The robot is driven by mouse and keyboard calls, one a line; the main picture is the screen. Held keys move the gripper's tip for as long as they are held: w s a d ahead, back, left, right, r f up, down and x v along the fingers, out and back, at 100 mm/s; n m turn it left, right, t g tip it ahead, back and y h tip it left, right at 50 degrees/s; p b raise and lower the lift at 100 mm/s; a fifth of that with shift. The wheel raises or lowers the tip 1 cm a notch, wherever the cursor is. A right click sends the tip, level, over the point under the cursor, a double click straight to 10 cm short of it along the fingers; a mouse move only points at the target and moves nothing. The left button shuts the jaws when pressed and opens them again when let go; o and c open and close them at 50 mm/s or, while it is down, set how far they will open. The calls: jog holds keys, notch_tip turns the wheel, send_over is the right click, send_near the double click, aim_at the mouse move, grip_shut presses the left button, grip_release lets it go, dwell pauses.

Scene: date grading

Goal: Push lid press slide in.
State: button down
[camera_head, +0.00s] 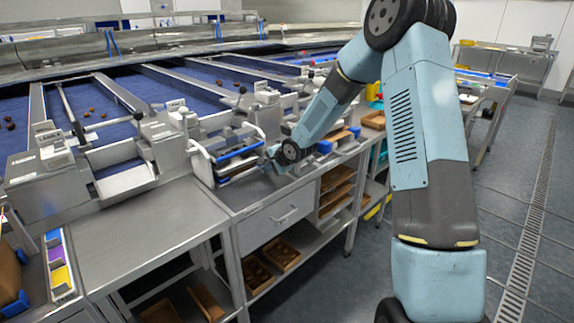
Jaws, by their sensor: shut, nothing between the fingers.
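A metal press-like device (203,168) with a blue bar (238,151) stands on the steel bench in the middle of the view. I take it for the lid press; how far its slide sits in or out is too small to tell. My arm reaches down from the upper right. My gripper (271,153) is at the right side of this device, close to the end of the blue bar. It is shut and holds nothing. Whether it touches the device cannot be told, and my wrist hides part of the bench behind it.
Blue sorting belts (100,110) with a few dates run behind the bench. A drawer (275,222) and shelves with wooden trays (280,254) are below. The steel bench top (150,235) at the left front is clear. A coloured strip (58,262) lies at far left.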

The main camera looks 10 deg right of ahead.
jog(key=v, duration=0.7)
jog(key=shift+s+d+f, duration=0.25)
jog(key=shift+s+f, duration=0.05)
jog(key=shift+s, duration=0.15)
jog(key=s+d+r+n+g+h, duration=0.1)
jog(key=s+d+r+n+h, duration=0.2)
jog(key=s+d+r, duration=0.5)
jog(key=s+d+r+n+h, duration=0.35)
jog(key=s+r, duration=0.55)
jog(key=s, duration=0.3)
jog(key=s+d+r+n, duration=0.1)
jog(key=s+r+n, duration=0.1)
jog(key=s, duration=0.8)
jog(key=s+d+r+n+g+y, duration=0.1)
jog(key=s+r, duration=0.3)
jog(key=s, duration=0.6)
jog(key=shift+s+r+n, duration=0.2)
jog(key=shift+r+n, duration=0.05)
jog(key=shift+n, duration=0.5)
